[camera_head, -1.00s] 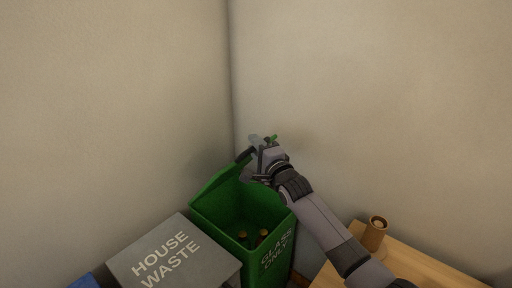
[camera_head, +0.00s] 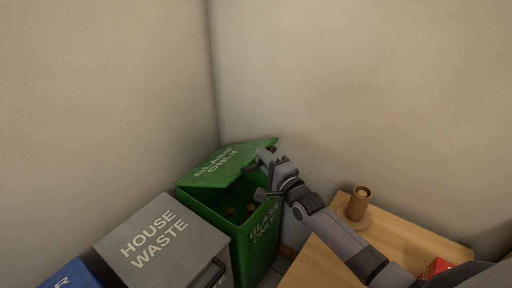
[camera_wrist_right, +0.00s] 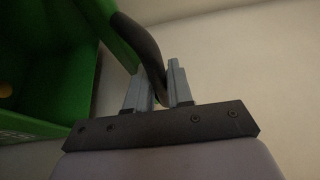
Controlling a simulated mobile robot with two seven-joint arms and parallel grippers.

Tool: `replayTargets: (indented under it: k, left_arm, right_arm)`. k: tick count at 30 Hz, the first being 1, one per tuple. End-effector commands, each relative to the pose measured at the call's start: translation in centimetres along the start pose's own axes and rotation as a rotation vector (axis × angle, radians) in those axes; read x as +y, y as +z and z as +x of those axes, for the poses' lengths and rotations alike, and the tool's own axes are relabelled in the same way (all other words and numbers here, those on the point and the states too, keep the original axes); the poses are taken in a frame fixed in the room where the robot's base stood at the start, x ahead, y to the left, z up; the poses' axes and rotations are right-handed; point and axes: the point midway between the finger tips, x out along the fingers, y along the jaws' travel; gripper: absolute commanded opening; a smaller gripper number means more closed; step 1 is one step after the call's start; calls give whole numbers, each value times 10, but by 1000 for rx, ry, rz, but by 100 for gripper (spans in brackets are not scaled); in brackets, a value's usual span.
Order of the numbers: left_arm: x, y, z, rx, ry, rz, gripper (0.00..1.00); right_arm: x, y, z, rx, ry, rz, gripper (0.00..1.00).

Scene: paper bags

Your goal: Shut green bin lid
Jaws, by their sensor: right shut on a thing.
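The green bin (camera_head: 262,245) stands in the corner with "GLASS ONLY" on its front. Its lid (camera_head: 215,168) is partly lowered, tilted over the opening, with its lettering facing up. A few brown items show inside the bin. My right gripper (camera_head: 262,168) is at the lid's front edge. In the right wrist view my right gripper (camera_wrist_right: 158,85) is shut on the dark curved lid handle (camera_wrist_right: 140,40), with the green lid or bin to its left. My left gripper is out of view.
A grey "HOUSE WASTE" bin (camera_head: 165,245) with a closed lid stands left of the green bin, and a blue bin (camera_head: 72,275) is beyond it. At right a wooden table (camera_head: 400,240) holds a brown cylindrical object (camera_head: 359,203) and a red item (camera_head: 437,267).

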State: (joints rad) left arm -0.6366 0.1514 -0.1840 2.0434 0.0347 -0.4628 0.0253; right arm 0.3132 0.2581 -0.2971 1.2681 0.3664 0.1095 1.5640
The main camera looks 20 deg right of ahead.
Motion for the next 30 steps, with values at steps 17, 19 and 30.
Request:
replayTargets:
  k: [17, 19, 30]
  left_arm:
    - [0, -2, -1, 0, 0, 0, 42]
    - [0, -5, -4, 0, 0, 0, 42]
    - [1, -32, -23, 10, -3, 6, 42]
  right_arm:
    - [1, 0, -2, 0, 4, 0, 27]
    - [0, 0, -6, 0, 5, 0, 27]
    - [-3, 0, -55, 0, 5, -1, 27]
